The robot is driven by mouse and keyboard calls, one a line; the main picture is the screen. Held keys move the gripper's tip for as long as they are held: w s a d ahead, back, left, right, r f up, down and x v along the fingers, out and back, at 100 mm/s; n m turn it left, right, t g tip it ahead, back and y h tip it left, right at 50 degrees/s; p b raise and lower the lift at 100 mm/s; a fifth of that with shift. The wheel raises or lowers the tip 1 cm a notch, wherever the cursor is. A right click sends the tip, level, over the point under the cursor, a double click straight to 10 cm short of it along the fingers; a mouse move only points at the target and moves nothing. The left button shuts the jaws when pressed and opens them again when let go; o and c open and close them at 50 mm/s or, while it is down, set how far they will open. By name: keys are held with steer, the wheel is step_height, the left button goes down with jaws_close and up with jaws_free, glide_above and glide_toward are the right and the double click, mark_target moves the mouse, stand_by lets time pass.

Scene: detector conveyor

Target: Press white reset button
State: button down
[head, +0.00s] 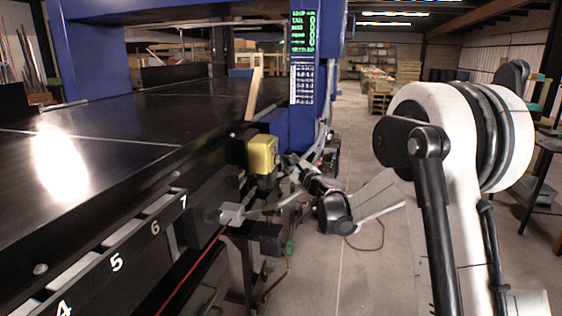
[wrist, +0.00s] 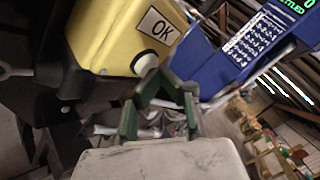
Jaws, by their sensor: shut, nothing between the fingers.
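A yellow box (head: 262,153) is mounted on the conveyor's side in the head view. In the wrist view the yellow box (wrist: 110,35) fills the upper left and carries an OK label (wrist: 159,26). A pale grey-white round knob (wrist: 146,63) sticks out of its face below the label. I cannot tell for sure which is the reset button. My gripper (wrist: 156,78) is shut and empty, with green fingers just below the pale knob; contact is unclear. In the head view my gripper (head: 291,161) is beside the box's right side.
A blue frame with a green-lit display (head: 304,32) stands behind the yellow box. The black conveyor (head: 120,150) lies left, with a grey block (head: 232,213) and red cable at its side. The floor aisle to the right is mostly open.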

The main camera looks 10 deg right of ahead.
stand_by(0.3)
steer(key=shift+s+d, duration=0.4)
steer(key=shift+d, duration=0.4)
steer(key=d, duration=0.1)
steer(key=s+d, duration=0.1)
steer(key=d, duration=0.1)
steer(key=s+d+b, duration=0.1)
steer(key=shift+d, duration=0.35)
stand_by(0.5)
